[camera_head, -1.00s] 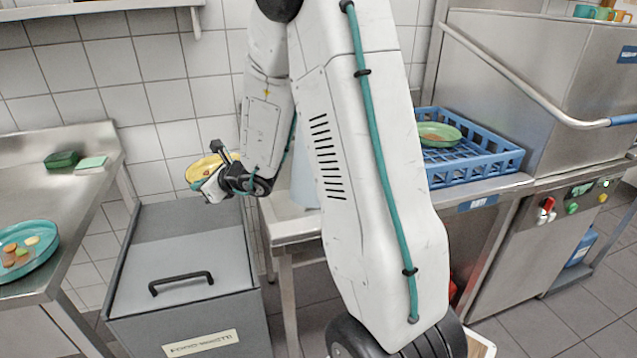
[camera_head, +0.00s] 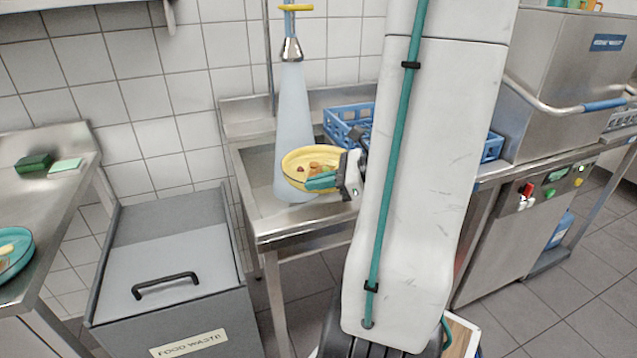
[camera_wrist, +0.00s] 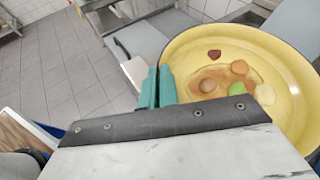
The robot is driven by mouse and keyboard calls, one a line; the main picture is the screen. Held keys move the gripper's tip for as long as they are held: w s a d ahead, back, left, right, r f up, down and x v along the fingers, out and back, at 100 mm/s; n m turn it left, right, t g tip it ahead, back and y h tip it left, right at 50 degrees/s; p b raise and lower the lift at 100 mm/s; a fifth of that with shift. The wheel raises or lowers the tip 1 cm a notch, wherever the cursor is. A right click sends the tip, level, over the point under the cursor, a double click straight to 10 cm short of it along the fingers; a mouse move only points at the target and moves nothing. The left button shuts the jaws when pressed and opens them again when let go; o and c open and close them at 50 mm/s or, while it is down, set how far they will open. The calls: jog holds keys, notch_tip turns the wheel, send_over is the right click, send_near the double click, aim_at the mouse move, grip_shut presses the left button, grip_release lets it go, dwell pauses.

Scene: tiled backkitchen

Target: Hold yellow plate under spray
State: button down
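The yellow plate (camera_head: 293,160) is held nearly level over the sink's front part, with several food scraps and a brown smear on it. It fills the right of the wrist view (camera_wrist: 190,55). My gripper (camera_head: 322,182) is shut on the plate's near right rim, its teal fingers also showing in the wrist view (camera_wrist: 156,88). The spray (camera_head: 293,105) falls as a pale cone from a metal nozzle (camera_head: 291,50). In the head view the plate overlaps the cone's lower right part, and the cone shows behind its left edge. I cannot tell whether water touches the plate.
The sink (camera_head: 262,222) stands beside a grey food waste bin (camera_head: 165,268). A blue rack (camera_head: 345,118) is partly hidden by my arm, with the dishwasher (camera_head: 555,85) to the right. A counter (camera_head: 50,205) at left holds a teal plate (camera_head: 12,255) and sponges.

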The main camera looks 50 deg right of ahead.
jog(key=w+d, duration=0.5)
jog(key=w, duration=0.4)
jog(key=w+d, duration=0.6)
jog(key=w, duration=0.3)
jog(key=shift+w+d, duration=0.25)
jog(key=shift+s+d, duration=0.1)
dwell(0.4)
jog(key=shift+s+d, duration=0.35)
jog(key=shift+d, duration=0.25)
jog(key=shift+s+d, duration=0.35)
jog(key=shift+d, duration=0.2)
